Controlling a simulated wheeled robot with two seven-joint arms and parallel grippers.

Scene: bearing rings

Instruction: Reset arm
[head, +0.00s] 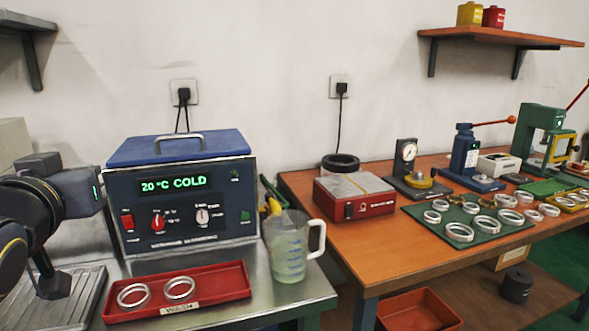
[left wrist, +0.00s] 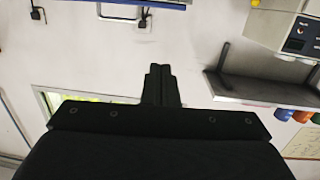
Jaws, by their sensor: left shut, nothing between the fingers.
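My left gripper (left wrist: 160,72) shows in the left wrist view with its two dark fingers together and nothing between them. In the head view my left arm comes in at the left edge, beside the blue-lidded ultrasonic cleaner (head: 190,229); its fingers cannot be made out clearly there. The cleaner's lid (head: 180,149) is on and its display reads 20 °C COLD. Two metal rings, a left one (head: 121,299) and a right one (head: 168,293), lie in the red WASH tray (head: 215,299) in front of it. My right gripper is not in view.
A clear jug (head: 288,255) stands right of the cleaner, near the steel bench's edge. A wooden table (head: 362,251) at the right holds a red box (head: 352,205), presses and a green mat (head: 493,235) with several rings. A wall shelf (head: 500,39) hangs above.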

